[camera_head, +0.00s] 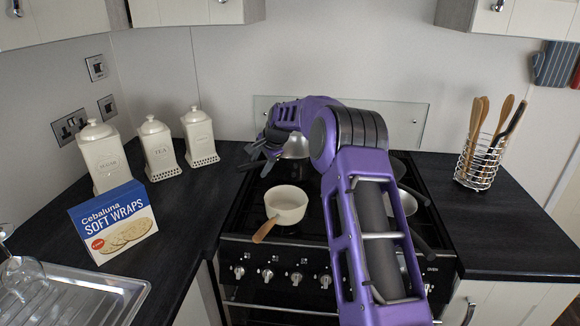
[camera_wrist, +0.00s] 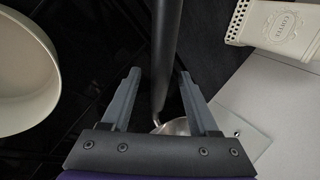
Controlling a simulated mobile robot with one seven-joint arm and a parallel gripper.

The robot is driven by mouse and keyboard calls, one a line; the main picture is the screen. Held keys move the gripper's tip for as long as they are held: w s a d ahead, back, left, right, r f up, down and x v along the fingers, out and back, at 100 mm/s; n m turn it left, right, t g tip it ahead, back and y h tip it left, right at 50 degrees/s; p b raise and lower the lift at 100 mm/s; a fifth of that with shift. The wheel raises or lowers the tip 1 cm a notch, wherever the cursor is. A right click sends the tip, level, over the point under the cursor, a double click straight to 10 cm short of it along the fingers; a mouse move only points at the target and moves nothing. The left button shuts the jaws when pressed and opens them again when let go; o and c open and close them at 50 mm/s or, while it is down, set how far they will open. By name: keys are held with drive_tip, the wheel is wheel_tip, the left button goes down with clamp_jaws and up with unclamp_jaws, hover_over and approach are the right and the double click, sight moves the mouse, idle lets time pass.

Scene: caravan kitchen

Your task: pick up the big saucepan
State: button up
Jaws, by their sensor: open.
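A steel saucepan (camera_head: 296,147) with a long dark handle stands on the back left of the hob, partly hidden by my arm. It appears to be the big saucepan, but its full size is hidden. My gripper (camera_head: 257,158) is at its handle, left of the pan body. In the wrist view my gripper (camera_wrist: 158,74) is open, with the dark handle (camera_wrist: 165,50) running between its two fingers and gaps on both sides. The pan's steel body (camera_wrist: 178,127) shows just beyond the gripper's palm, mostly hidden.
A cream pan (camera_head: 287,203) with a wooden handle stands on the front left of the hob. More pans (camera_head: 407,203) are on the right, partly behind my arm. Cream canisters (camera_head: 159,148) and a wraps box (camera_head: 113,224) stand left; a utensil holder (camera_head: 480,160) stands right.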

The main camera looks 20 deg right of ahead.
clamp_jaws()
idle(1.2)
drive_tip(key=shift+r, duration=0.2)
